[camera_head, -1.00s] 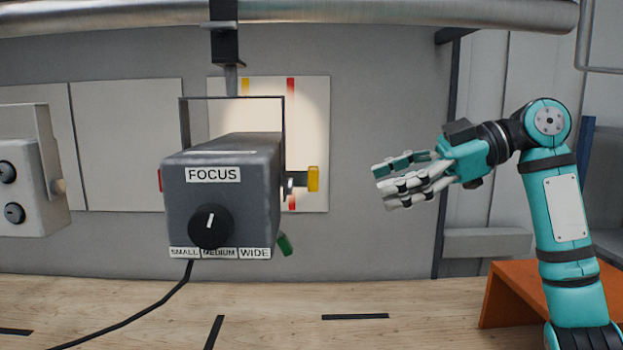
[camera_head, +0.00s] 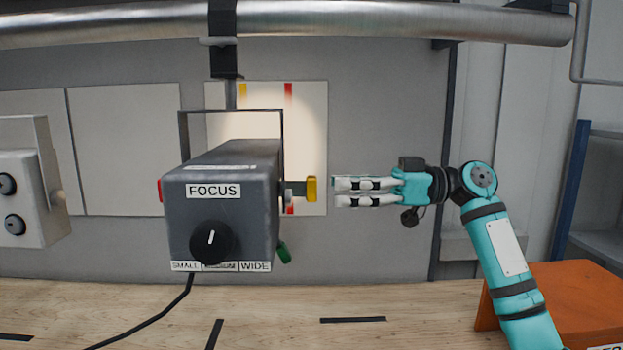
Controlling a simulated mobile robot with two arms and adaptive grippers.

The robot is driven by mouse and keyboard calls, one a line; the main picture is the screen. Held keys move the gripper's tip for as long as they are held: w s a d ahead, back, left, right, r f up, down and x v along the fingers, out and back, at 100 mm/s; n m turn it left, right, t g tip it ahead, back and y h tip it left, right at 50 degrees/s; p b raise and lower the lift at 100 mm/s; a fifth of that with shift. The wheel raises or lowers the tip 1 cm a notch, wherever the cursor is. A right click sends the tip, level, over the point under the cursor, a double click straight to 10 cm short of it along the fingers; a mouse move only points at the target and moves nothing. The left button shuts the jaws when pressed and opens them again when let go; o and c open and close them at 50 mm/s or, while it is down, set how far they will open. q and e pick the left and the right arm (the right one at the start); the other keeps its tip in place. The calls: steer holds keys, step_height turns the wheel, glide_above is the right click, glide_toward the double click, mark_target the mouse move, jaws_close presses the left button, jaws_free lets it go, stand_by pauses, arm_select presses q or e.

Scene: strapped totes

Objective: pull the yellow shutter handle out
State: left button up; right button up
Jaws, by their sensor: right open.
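The yellow shutter handle (camera_head: 311,189) sticks out from the right side of the grey lamp housing (camera_head: 222,205), which carries a FOCUS label and a black knob. My right gripper (camera_head: 336,192) is to the right of the handle, level with it and pointing left at it. Its fingers are open and empty, with a small gap in the picture between the fingertips and the handle. Nothing hides the handle. My left gripper is not in view.
The lamp hangs in a bracket from a metal pipe (camera_head: 300,22). A green handle (camera_head: 284,253) sits low on its right side and a red one (camera_head: 160,190) on its left. A grey control box (camera_head: 30,215) is at far left. An orange stand (camera_head: 570,295) is at lower right.

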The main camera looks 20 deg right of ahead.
mark_target(312, 201)
steer(key=p+x, duration=0.1)
steer(key=x, duration=0.5)
steer(key=shift+c, duration=0.4)
jaws_close()
